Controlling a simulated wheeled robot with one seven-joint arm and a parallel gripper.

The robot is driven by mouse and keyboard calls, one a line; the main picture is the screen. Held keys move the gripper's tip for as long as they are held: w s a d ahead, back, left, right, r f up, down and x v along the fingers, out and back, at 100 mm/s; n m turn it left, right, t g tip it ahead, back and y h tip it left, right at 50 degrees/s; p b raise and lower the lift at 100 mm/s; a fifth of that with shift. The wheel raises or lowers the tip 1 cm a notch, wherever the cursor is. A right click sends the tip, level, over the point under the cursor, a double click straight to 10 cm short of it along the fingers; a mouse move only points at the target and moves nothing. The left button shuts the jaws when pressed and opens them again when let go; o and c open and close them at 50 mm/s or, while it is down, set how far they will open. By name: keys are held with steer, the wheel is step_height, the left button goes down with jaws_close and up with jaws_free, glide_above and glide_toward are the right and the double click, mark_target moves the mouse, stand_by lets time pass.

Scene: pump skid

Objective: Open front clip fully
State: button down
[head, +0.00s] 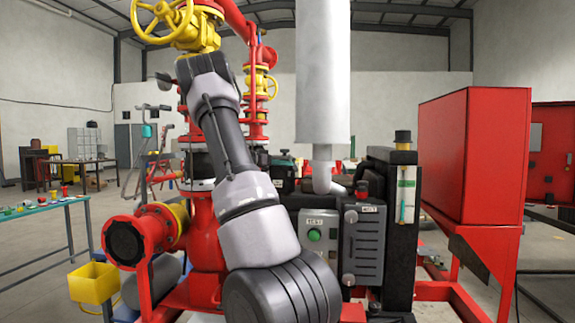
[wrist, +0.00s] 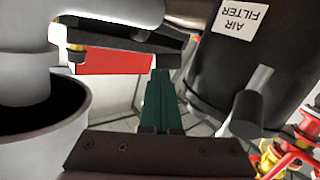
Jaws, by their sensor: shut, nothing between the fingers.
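The black air filter housing (wrist: 205,75), with an upside-down "AIR FILTER" label (wrist: 240,18), fills the upper right of the wrist view. A short dark cylindrical piece with a grey rod (wrist: 262,79) stands at its side; I cannot tell whether this is the front clip. My gripper (wrist: 162,74) shows in the wrist view as two dark green fingers close together, shut and empty. They lie left of the housing and the rod, and I see no clear contact. In the head view my arm hides the gripper, and I cannot make out the clip there.
A large pale cup-shaped part (wrist: 70,115) is close on the left of the wrist view. The head view shows a white vertical pipe (head: 323,75), a control box (head: 319,235), a red cabinet (head: 470,160) and red piping with a yellow handwheel (head: 165,20) around my arm.

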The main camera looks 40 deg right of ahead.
mark_target(289, 170)
steer(key=s+f+m, duration=0.1)
steer(key=m, duration=0.1)
steer(key=s+f+m+t, duration=0.1)
steer(key=m, duration=0.1)
steer(key=shift+s+a+m, duration=0.15)
steer(key=shift+m, duration=0.25)
steer(key=shift+s+f, duration=0.2)
steer(key=shift+f, duration=0.3)
steer(key=shift+a, duration=0.1)
